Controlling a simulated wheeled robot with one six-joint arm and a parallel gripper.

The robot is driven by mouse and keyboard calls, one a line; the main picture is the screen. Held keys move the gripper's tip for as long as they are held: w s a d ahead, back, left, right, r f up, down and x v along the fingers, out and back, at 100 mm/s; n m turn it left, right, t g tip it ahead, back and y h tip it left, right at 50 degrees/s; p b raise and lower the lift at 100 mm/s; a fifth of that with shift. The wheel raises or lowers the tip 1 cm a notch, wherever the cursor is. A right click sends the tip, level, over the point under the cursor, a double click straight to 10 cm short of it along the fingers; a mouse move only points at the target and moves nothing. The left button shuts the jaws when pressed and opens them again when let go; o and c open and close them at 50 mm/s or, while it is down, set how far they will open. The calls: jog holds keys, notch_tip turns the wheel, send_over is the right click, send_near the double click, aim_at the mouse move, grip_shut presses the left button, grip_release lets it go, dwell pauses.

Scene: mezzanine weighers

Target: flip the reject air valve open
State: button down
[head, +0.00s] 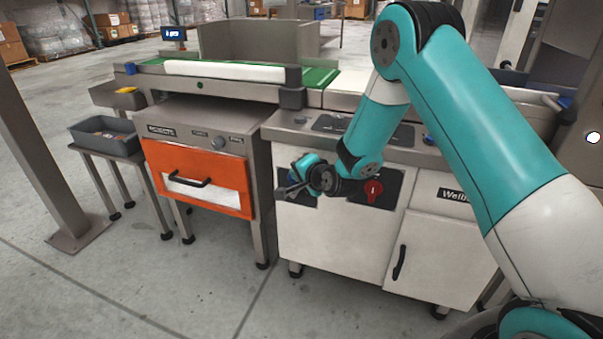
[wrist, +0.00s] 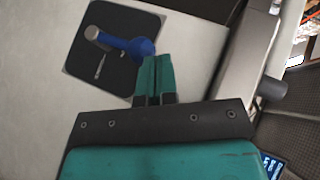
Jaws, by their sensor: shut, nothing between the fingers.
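The reject air valve appears to be the blue lever (wrist: 140,47) in the wrist view, with a round metal end (wrist: 92,33), on a dark square plate (wrist: 75,55). The lever lies nearly crosswise in that view, its blue end toward my fingers. My gripper (wrist: 154,60) is shut and empty, its teal fingertips right beside the blue end. I cannot tell whether they touch it. In the head view my gripper (head: 282,191) is at the left dark panel of the white cabinet (head: 330,240), and my wrist hides the lever there.
A red rotary switch (head: 373,191) sits on a dark panel just right of my wrist. Left stands a machine with an orange drawer (head: 205,190), and a grey bin (head: 104,136) on a stand. A steel post (head: 35,160) rises at far left. The front floor is clear.

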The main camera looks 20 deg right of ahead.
jog(key=r+p+v, duration=0.1)
jog(key=v, duration=1.3)
jog(key=s+a+r+n+g+y, duration=0.4)
jog(key=s+a+r+n+g, duration=0.3)
jog(key=s+a+n, duration=0.4)
jog(key=s+r+n+g+h+p, duration=0.1)
jog(key=s+r+n+g+h, duration=0.4)
jog(key=s, duration=1.3)
notch_tip(320, 180, up, 31)
jog(key=n+g+y+p, duration=0.1)
jog(key=n+y+p, duration=0.1)
jog(key=p, duration=2.7)
jog(key=shift+w+n, duration=0.3)
jog(key=shift+n, duration=0.3)
jog(key=shift+r, duration=0.1)
